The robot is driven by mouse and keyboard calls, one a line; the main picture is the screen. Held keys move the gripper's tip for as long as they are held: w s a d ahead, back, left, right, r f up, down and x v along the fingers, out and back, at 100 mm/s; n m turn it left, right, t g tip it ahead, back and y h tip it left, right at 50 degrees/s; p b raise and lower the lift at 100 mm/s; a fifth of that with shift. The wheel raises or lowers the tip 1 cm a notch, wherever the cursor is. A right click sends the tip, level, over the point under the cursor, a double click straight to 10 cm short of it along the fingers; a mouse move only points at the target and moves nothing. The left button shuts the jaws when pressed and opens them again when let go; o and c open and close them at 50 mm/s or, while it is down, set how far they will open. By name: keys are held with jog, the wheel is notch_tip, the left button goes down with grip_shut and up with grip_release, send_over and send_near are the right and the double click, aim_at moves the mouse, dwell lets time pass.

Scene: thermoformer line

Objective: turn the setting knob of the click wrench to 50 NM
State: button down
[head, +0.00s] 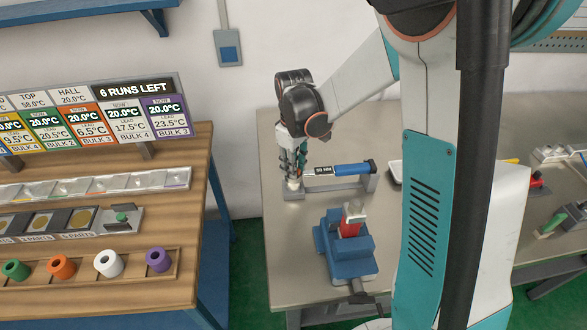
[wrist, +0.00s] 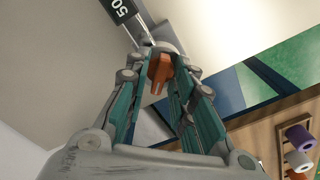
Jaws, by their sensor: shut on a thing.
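The click wrench (head: 352,169) lies level on a grey stand at the left of the metal table, with its blue handle pointing right. A dark display (head: 323,171) on it faces the head camera, its text too small there to read surely. In the wrist view the display (wrist: 122,8) is cut off by the top edge, and "50" can be read. My gripper (head: 294,176) points down at the wrench's left end. In the wrist view its teal-lined fingers (wrist: 163,68) are closed around the orange setting knob (wrist: 158,72). The fingers hide the knob in the head view.
A blue fixture (head: 345,245) with a red and white part stands in front of the wrench. A wooden bench (head: 215,160) with coloured rolls and a temperature board is to the left, across a gap. A white tray (head: 395,171) lies right of the wrench.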

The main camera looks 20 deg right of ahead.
jog(key=shift+n, duration=0.5)
jog(key=shift+n, duration=0.3)
jog(key=c, duration=1.8)
grip_release()
jog(key=shift+n, duration=0.4)
jog(key=o, duration=0.5)
notch_tip(320, 180, up, 12)
